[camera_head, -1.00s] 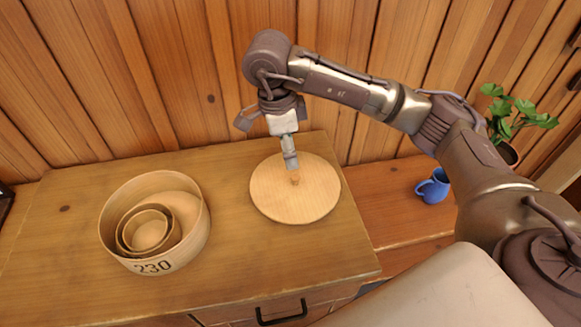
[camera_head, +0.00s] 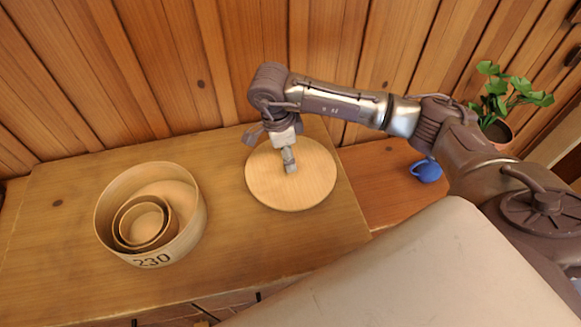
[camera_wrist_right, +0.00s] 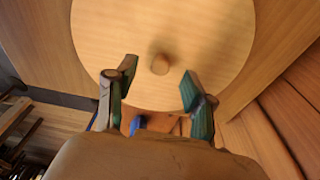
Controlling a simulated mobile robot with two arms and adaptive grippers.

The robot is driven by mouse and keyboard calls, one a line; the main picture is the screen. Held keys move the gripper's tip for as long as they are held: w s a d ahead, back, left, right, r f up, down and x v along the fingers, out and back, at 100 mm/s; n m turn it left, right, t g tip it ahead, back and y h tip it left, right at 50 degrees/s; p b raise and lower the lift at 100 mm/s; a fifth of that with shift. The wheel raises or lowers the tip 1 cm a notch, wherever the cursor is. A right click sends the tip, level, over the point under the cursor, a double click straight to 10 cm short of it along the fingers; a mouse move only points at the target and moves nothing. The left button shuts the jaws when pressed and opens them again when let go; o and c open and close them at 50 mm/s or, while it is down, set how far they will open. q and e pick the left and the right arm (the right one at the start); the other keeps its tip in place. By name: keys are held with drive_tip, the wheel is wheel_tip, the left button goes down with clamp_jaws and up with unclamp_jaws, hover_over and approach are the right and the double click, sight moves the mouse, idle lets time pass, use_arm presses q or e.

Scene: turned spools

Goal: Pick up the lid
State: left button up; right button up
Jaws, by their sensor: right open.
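The lid (camera_head: 306,185) is a round, pale wooden disc lying flat on the wooden cabinet top. My right gripper (camera_head: 289,166) is over the lid's middle in the head view and hides its knob there. In the right wrist view the lid (camera_wrist_right: 190,25) fills the upper middle, and its small round knob (camera_wrist_right: 160,64) stands up from its face. My right gripper (camera_wrist_right: 158,82) is open there, with one finger to each side of the knob's line and nothing between them. I cannot tell if the fingertips touch the lid. My left gripper is not in view.
A round wooden box (camera_head: 190,222) marked 230 stands left of the lid with smaller round boxes (camera_head: 143,222) nested inside. A blue mug (camera_head: 427,171) and a potted plant (camera_head: 497,108) are at the right. A plank wall (camera_head: 190,70) rises close behind. The cabinet top between box and lid is clear.

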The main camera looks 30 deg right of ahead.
drive_tip(key=f, duration=0.3)
drive_tip(key=shift+d+f+p, duration=0.25)
drive_tip(key=shift+d+p, duration=0.05)
drive_tip(key=shift+d, duration=0.05)
clamp_jaws()
